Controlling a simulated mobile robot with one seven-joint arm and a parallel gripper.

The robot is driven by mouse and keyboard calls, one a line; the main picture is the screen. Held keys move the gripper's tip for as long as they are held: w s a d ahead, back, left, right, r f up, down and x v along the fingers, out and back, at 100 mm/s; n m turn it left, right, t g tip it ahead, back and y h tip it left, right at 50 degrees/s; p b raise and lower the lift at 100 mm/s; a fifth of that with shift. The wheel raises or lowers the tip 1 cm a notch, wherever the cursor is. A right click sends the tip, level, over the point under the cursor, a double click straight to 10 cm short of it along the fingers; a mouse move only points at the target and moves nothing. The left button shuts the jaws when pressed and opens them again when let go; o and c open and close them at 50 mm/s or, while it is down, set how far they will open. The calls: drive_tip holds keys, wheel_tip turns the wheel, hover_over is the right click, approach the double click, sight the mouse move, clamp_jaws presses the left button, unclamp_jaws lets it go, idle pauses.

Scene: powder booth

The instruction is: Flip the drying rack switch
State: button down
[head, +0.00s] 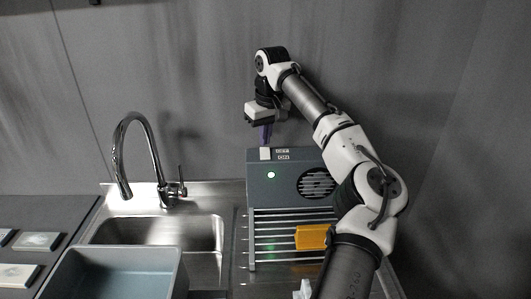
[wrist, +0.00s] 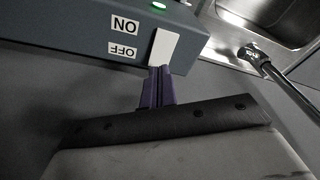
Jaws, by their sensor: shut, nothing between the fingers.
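The drying rack (head: 262,210) is a grey-blue box with a round fan grille and metal bars below, standing right of the sink. Its switch (head: 265,154), a white rocker, sits on the top edge beside ON and OFF labels. In the wrist view the switch (wrist: 163,47) is a white plate right of the labels (wrist: 124,37). A green light (head: 271,175) glows on the rack's front. My gripper (head: 266,142) is shut and empty, pointing down just above the switch. In the wrist view its purple fingertips (wrist: 159,72) are at the switch's edge; I cannot tell whether they touch.
A steel sink (head: 205,232) with a tall curved faucet (head: 152,140) is left of the rack. A grey-blue bin (head: 115,262) stands in front of the sink. An orange block (head: 312,237) shows at the rack's bars. The wall is close behind.

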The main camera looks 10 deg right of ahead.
sight(265, 149)
drive_tip(key=shift+f+b, duration=0.3)
drive_tip(key=shift+f, duration=0.55)
drive_tip(key=shift+r, duration=0.1)
wheel_tip(265, 149, up, 3)
drive_tip(key=shift+f+p, duration=0.15)
drive_tip(key=shift+p, duration=0.95)
drive_tip(key=shift+r, duration=2.1)
